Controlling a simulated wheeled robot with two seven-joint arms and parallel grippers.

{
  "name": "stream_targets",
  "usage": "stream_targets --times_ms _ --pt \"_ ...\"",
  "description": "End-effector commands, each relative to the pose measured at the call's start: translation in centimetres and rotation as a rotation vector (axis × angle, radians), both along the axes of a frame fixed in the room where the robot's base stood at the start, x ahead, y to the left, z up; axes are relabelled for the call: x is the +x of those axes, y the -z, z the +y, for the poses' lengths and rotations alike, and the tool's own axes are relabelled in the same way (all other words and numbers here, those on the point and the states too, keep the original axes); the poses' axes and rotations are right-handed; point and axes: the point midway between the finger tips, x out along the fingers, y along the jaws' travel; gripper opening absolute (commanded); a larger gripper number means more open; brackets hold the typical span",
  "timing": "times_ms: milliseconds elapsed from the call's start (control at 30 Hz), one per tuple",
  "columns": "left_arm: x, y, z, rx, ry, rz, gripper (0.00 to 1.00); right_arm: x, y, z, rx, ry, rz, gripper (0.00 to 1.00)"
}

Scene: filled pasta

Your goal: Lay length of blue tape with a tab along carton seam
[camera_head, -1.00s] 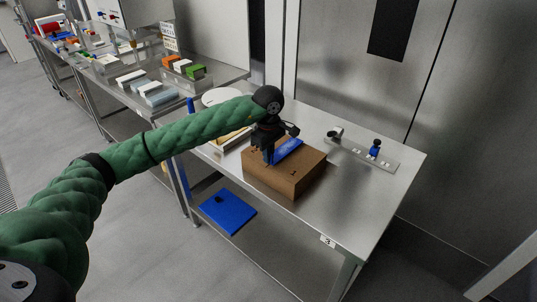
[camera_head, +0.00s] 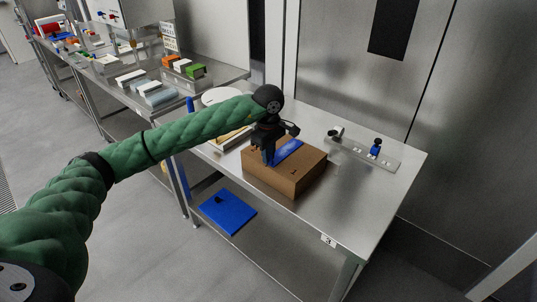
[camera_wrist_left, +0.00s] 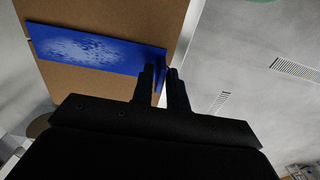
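The brown carton (camera_head: 297,182) sits on the steel table. The blue tape (camera_head: 289,151) now lies along its top, looking flat or nearly so. In the left wrist view the tape (camera_wrist_left: 90,50) crosses the cardboard (camera_wrist_left: 110,14), its right end close to the carton's edge. My left gripper (camera_head: 270,162) is pointed down at the tape's near end. In the left wrist view its two fingers (camera_wrist_left: 161,76) stand close together with the blue tab end between them. My right gripper is not in view.
A white round item (camera_head: 221,96) stands behind my arm. A blue panel (camera_head: 228,211) is on the lower shelf. The table's right front is clear.

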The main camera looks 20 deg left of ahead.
Motion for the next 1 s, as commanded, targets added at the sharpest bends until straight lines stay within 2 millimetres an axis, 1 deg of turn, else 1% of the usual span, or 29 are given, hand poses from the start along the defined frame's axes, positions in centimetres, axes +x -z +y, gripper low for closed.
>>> stream_targets --times_ms 33,67,367,467,567,800,900,1000 --pt "0.0 0.0 0.0 0.0 0.0 0.0 0.26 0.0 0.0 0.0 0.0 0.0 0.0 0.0" --pt "0.0 0.0 0.0 0.0 0.0 0.0 0.32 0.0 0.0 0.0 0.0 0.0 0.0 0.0" --pt "0.0 -0.1 0.0 0.0 0.0 0.0 0.32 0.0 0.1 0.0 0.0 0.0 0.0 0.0" --pt "0.1 -0.5 0.0 0.0 0.0 -0.001 0.32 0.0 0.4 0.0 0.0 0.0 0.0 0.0" --pt "0.1 -1.6 0.0 0.0 0.0 -0.004 0.32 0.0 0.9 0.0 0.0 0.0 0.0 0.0" --pt "0.1 -5.1 0.0 0.0 0.0 -0.003 0.32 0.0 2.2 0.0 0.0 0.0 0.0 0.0" --pt "0.1 -6.3 0.0 -0.001 0.0 -0.003 0.32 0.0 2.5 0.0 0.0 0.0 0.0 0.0" --pt "0.1 -7.2 0.0 0.0 0.0 -0.001 0.32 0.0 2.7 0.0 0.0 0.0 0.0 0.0"
